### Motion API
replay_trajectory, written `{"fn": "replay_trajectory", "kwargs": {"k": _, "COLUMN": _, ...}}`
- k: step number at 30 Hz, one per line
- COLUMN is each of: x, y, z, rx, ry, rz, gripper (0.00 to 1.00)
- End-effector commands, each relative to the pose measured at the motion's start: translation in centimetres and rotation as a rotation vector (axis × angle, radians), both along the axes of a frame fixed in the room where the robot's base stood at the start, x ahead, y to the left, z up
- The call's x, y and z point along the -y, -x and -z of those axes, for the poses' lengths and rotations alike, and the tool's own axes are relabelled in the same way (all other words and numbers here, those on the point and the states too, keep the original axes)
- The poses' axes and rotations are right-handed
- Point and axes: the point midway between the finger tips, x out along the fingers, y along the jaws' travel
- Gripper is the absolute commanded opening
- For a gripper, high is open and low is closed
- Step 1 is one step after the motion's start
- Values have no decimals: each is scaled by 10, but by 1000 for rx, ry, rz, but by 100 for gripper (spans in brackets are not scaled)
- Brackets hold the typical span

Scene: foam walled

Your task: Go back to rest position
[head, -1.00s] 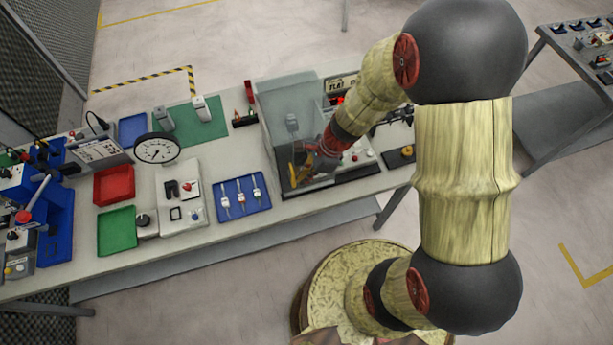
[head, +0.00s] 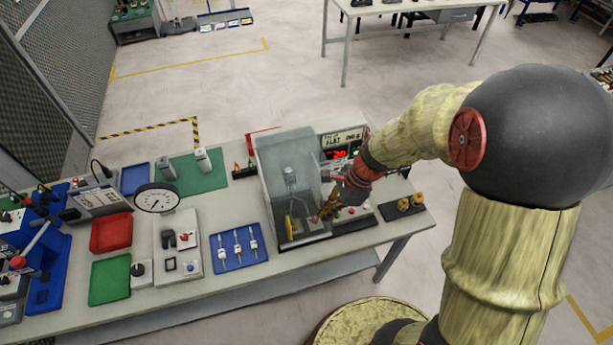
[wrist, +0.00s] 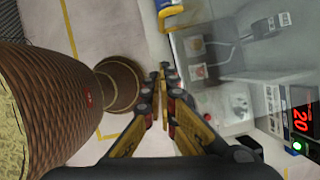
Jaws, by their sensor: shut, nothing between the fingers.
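My gripper (head: 327,212) is at the front right side of the clear-walled test machine (head: 287,165) on the workbench, in the head view. In the wrist view my gripper (wrist: 164,75) shows its two yellow and black fingers together, with nothing between them. Beyond the fingertips are the pale floor and the bench edge. The machine's clear panel (wrist: 225,55) is just right of the fingers. Whether the gripper touches it, I cannot tell.
A red digital display (wrist: 301,119) is at the right in the wrist view. The workbench (head: 215,285) holds a blue tray (head: 262,253), a red tray (head: 111,232), a green tray (head: 109,279) and a dial gauge (head: 156,198). Floor (head: 270,85) behind the bench is open.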

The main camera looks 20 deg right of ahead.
Motion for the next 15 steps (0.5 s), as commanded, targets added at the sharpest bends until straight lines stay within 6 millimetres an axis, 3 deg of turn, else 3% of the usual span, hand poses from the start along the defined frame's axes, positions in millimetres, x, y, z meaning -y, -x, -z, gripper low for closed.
{"fn": "replay_trajectory", "kwargs": {"k": 8, "x": 0, "y": 0, "z": 0, "rx": 9, "ry": 1, "rz": -23, "gripper": 0}}
{"fn": "replay_trajectory", "kwargs": {"k": 11, "x": 0, "y": 3, "z": 0, "rx": 31, "ry": 3, "rz": -105, "gripper": 0}}
{"fn": "replay_trajectory", "kwargs": {"k": 15, "x": 2, "y": 24, "z": 4, "rx": 55, "ry": 20, "rz": -327, "gripper": 0}}
